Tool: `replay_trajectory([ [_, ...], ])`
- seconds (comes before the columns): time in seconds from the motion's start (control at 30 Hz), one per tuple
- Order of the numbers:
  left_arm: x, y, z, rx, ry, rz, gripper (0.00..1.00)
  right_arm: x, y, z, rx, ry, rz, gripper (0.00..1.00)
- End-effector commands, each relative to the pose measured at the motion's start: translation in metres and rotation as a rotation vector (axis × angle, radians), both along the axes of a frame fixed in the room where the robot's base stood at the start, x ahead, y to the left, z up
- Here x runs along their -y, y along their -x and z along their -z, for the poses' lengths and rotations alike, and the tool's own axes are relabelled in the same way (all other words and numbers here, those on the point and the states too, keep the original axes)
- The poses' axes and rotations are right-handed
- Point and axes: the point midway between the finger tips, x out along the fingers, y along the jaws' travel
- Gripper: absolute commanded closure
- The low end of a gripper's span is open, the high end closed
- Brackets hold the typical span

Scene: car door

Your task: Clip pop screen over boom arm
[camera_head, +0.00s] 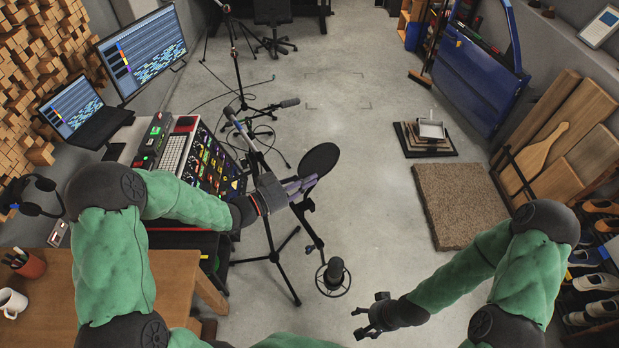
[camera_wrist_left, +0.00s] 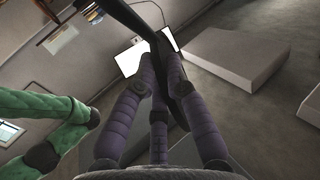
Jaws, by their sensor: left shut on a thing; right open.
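The pop screen (camera_head: 319,160) is a round black disc, held out beyond the fingers of my left gripper (camera_head: 301,188). My left gripper is shut on it. In the left wrist view the dark pop screen (camera_wrist_left: 128,16) appears nearly edge-on, running down between the purple fingers (camera_wrist_left: 160,85). The black boom arm (camera_head: 312,234) slopes down toward a microphone in a round mount (camera_head: 335,276), just below my left gripper. Whether the screen's clip touches the boom arm is hidden. My right gripper (camera_head: 368,315) is open and empty, right of the microphone.
A mixing console (camera_head: 205,155) and a wooden desk (camera_head: 175,278) stand at the left. Another microphone stand (camera_head: 240,70) is behind. A brown block (camera_head: 458,205) lies on the floor at the right. Open floor lies in the middle.

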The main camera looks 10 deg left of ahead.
Motion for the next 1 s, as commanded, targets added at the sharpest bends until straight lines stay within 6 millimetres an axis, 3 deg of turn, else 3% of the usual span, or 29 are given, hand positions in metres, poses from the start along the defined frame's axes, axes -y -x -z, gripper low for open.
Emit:
replay_trajectory([
  [0.27, -0.001, 0.002, 0.004, -0.003, -0.001, 0.002, 1.00, 0.000, -0.001, 0.006, 0.001, 0.000, 0.000, 0.33],
  [1.0, -0.001, 0.001, 0.057, -0.002, -0.002, 0.001, 1.00, 0.000, -0.001, 0.053, 0.001, 0.000, 0.000, 0.33],
])
